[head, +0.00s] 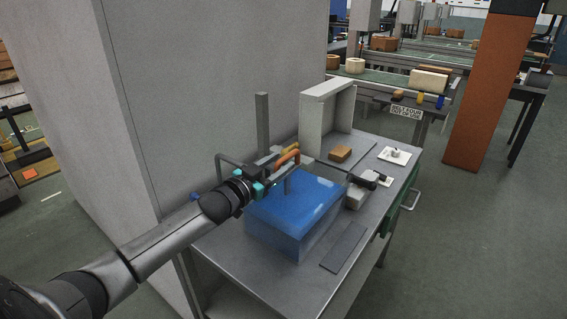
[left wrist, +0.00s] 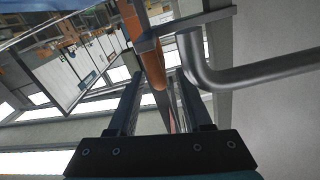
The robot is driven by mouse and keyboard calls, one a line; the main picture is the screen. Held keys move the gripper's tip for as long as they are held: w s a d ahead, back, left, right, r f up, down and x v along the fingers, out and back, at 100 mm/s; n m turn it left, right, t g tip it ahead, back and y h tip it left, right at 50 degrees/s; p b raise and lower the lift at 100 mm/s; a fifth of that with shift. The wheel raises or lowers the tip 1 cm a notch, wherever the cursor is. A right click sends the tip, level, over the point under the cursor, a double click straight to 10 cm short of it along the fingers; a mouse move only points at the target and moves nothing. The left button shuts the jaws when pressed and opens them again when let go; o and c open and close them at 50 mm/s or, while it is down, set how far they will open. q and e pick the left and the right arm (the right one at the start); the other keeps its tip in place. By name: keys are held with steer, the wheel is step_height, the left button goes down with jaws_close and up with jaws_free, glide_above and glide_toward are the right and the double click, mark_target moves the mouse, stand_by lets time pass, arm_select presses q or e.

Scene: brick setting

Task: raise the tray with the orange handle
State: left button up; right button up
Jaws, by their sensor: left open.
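The orange handle (head: 288,157) is above the back edge of a blue tank (head: 295,212) on the grey bench. It also shows in the left wrist view (left wrist: 152,68), extending between my finger ends. A tray under it cannot be made out; the blue contents hide what is inside. My left gripper (head: 277,163) is open at the handle, with one finger on either side in the wrist view (left wrist: 160,82). I cannot tell whether the fingers touch it. My right gripper is not in view.
A grey open box (head: 326,108), a brown block (head: 340,154), and a small grey device (head: 358,194) share the bench. A large grey pillar (head: 220,80) stands behind.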

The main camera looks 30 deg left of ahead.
arm_select(q)
steer(key=shift+w+d, duration=0.1)
steer(key=shift+w, duration=1)
jaws_close()
stand_by(0.8)
